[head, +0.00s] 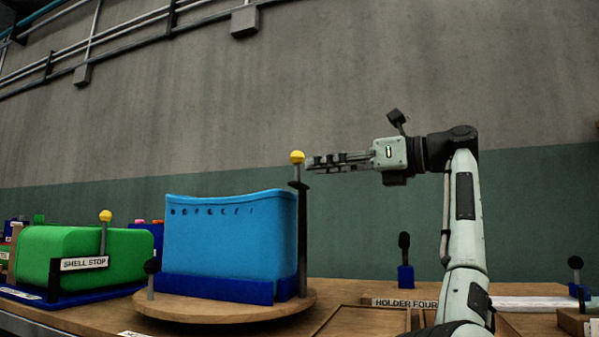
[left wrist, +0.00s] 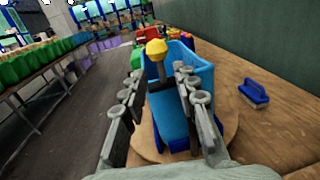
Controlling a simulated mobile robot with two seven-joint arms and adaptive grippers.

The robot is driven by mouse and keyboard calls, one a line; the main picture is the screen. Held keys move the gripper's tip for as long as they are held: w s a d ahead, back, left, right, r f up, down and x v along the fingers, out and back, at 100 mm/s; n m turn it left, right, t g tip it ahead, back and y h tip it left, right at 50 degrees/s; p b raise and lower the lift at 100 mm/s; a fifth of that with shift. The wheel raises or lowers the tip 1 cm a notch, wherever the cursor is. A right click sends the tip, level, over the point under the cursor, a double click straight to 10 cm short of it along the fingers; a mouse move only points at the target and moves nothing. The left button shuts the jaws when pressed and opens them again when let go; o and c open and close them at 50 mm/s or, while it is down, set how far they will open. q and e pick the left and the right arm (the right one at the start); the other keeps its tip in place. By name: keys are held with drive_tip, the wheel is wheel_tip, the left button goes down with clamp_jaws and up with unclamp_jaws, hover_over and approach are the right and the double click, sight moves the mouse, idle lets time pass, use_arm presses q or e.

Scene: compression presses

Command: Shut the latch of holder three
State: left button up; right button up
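A light-blue bin (head: 230,235) sits in a dark-blue holder base (head: 220,288) on a round wooden turntable (head: 190,308). An upright dark post with a yellow ball knob (head: 297,157) stands at the bin's right side. My left gripper (head: 312,163) is level at the knob's height, its fingertips just right of it. In the left wrist view the gripper (left wrist: 158,95) is open, and the yellow knob (left wrist: 156,47) shows between its fingers, ahead of the bin (left wrist: 205,75). Whether a finger touches the knob I cannot tell. No label reading holder three is legible. My right gripper is out of view.
A green shell (head: 85,250) with a "SHELL STOP" sign (head: 84,263) and another yellow knob (head: 105,216) stands at left. A "HOLDER FOUR" label (head: 404,303) is on the bench at right. A blue brush-like item (left wrist: 254,93) lies right of the bin.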

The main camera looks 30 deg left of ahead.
sight(298, 166)
use_arm(q)
drive_tip(key=a, duration=0.6)
drive_tip(key=shift+s+f, duration=0.1)
drive_tip(key=shift+s, duration=0.2)
drive_tip(key=shift+c, duration=0.6)
clamp_jaws()
